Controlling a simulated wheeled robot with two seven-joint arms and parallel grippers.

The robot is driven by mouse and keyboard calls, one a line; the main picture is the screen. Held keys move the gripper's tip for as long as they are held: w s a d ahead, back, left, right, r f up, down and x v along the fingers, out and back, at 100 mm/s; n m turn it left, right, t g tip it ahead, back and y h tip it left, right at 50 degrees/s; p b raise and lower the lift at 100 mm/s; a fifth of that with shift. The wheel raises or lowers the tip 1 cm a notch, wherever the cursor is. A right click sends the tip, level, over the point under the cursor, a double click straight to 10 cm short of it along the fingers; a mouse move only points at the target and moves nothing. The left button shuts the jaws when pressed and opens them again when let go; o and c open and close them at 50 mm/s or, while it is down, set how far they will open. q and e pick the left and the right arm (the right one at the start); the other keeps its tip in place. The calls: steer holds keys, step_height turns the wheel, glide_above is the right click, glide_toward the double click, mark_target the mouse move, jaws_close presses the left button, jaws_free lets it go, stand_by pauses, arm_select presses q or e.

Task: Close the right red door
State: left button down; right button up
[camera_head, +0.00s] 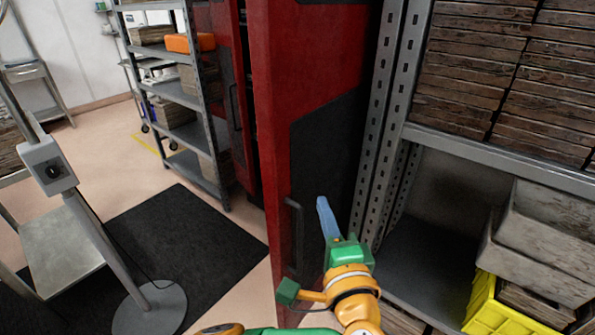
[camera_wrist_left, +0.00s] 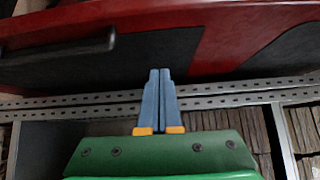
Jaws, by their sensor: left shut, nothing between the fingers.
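The right red door (camera_head: 310,80) stands open, swung outward beside the grey shelf posts. It has a dark panel and a dark bar handle (camera_head: 296,232). In the left wrist view the door (camera_wrist_left: 240,40) crosses the top, with its handle (camera_wrist_left: 60,48) at upper left. My left gripper (camera_head: 321,200) is shut and empty, its blue fingers together in front of the dark panel, right of the handle. The fingers (camera_wrist_left: 160,72) point at the panel in the wrist view; I cannot tell whether they touch it. My right gripper is not in view.
A second red door (camera_head: 222,70) is further left, behind a grey shelf rack (camera_head: 205,100). A metal rack (camera_head: 480,150) with stacked boards stands close on the right, above a yellow crate (camera_head: 484,305). A black mat (camera_head: 180,235) lies on open floor at left, near a stand (camera_head: 150,310).

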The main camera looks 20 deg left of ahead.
arm_select(q)
steer(key=p, duration=0.3)
glide_toward(294, 163)
steer(key=w, duration=0.4)
steer(key=shift+w+a+r+p, duration=0.2)
steer(key=shift+w+a+p, duration=0.3)
steer(key=shift+a, duration=0.25)
steer(key=shift+w+a+f, duration=0.15)
steer(key=shift+a, duration=0.4)
steer(key=shift+f, duration=0.1)
